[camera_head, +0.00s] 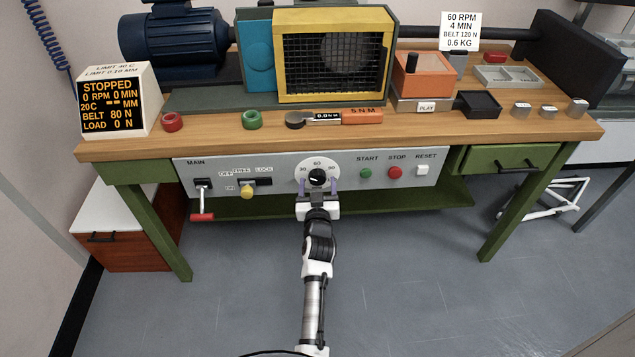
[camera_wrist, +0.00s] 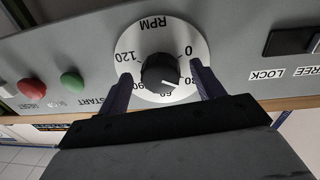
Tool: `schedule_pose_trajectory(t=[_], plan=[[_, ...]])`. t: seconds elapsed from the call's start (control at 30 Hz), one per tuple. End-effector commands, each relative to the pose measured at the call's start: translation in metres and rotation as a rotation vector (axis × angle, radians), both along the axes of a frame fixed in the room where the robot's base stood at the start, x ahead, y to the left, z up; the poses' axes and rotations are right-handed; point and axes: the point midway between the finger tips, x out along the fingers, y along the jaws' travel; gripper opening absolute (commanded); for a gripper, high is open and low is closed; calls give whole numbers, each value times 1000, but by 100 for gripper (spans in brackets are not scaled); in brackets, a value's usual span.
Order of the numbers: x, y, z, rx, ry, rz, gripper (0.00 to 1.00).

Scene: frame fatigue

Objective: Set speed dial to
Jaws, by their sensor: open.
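The speed dial (camera_head: 317,177) is a black knob on a white round scale in the grey control panel. In the wrist view the dial (camera_wrist: 158,73) appears upside down, marked RPM with 0, 30, 60, 90 and 120. Its white pointer line lies between 30 and 60. My gripper (camera_head: 318,188) is open in front of the dial. In the wrist view its two dark fingers stand on either side of the knob, over the white scale, with gaps to the knob. I cannot tell whether the fingertips touch the panel.
The display (camera_head: 112,104) reads STOPPED, 0 RPM, belt 80 N. A card (camera_head: 460,31) reads 60 RPM, 4 MIN, belt 120 N, 0.6 KG. Green START (camera_head: 366,173), red STOP (camera_head: 395,172) and white RESET (camera_head: 423,170) buttons sit right of the dial. A red-handled MAIN lever (camera_head: 202,216) is left.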

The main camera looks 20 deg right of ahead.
Motion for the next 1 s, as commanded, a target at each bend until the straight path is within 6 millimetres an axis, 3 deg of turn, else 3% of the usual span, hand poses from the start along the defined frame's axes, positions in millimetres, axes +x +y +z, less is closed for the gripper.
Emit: schedule_pose_trajectory(t=[0.13,0.47,0.77,1.0], plan=[[0,0,0,0,0,0,66],[0,0,0,0,0,0,22],[0,0,1,34,-9,0,22],[1,1,3,162,-47,0,22]])
